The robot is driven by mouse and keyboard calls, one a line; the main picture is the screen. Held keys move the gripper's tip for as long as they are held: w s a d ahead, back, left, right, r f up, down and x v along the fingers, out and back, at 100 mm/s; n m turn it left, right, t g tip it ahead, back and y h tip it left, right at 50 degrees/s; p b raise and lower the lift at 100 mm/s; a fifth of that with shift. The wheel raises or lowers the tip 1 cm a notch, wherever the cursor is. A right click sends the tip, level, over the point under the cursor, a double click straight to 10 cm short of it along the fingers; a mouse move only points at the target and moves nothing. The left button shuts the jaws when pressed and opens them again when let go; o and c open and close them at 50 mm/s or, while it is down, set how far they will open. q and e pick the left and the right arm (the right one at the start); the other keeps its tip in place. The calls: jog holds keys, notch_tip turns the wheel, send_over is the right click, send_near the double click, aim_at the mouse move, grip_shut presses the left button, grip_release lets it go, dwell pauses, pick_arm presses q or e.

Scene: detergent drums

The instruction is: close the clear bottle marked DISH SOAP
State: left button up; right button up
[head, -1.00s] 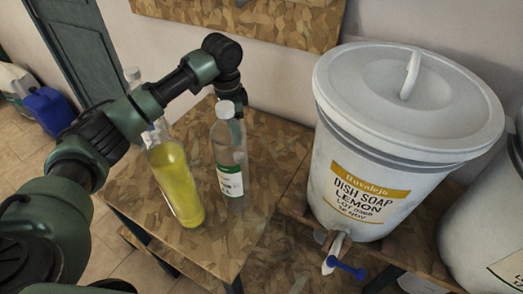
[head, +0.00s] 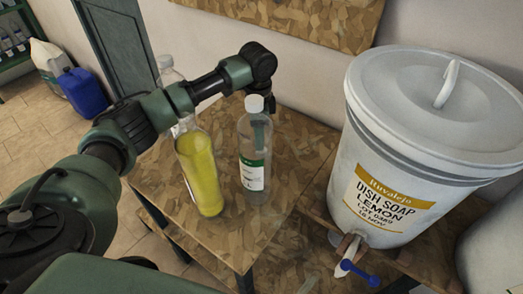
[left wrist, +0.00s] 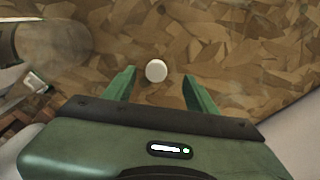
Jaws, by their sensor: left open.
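A see-through bottle with yellow liquid (head: 202,175) stands on the wooden table, its upper part crossed by my left arm; I see no lettering on it. Right of it stands a clear bottle with a white cap and a green-and-white label (head: 252,165), too small to read. I cannot tell which is marked DISH SOAP. In the left wrist view a small round white cap (left wrist: 156,71) shows over the table top, between and just beyond the fingertips. My left gripper (left wrist: 158,77) is open around empty space. In the head view its fingers are hidden behind the capped bottle. My right gripper is not in view.
A large white drum (head: 405,150) marked DISH SOAP LEMON, with a blue-handled tap (head: 358,272), stands at the right. The table (head: 225,235) is bare in front of the bottles. A see-through round shape (left wrist: 50,42) is at the left wrist view's upper left.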

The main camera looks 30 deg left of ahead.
pick_arm(q)
jog(key=f, duration=0.3)
jog(key=d+f, duration=0.1)
jog(key=f, duration=0.1)
jog(key=shift+f+p, duration=0.1)
jog(key=shift+p, duration=0.25)
grip_shut()
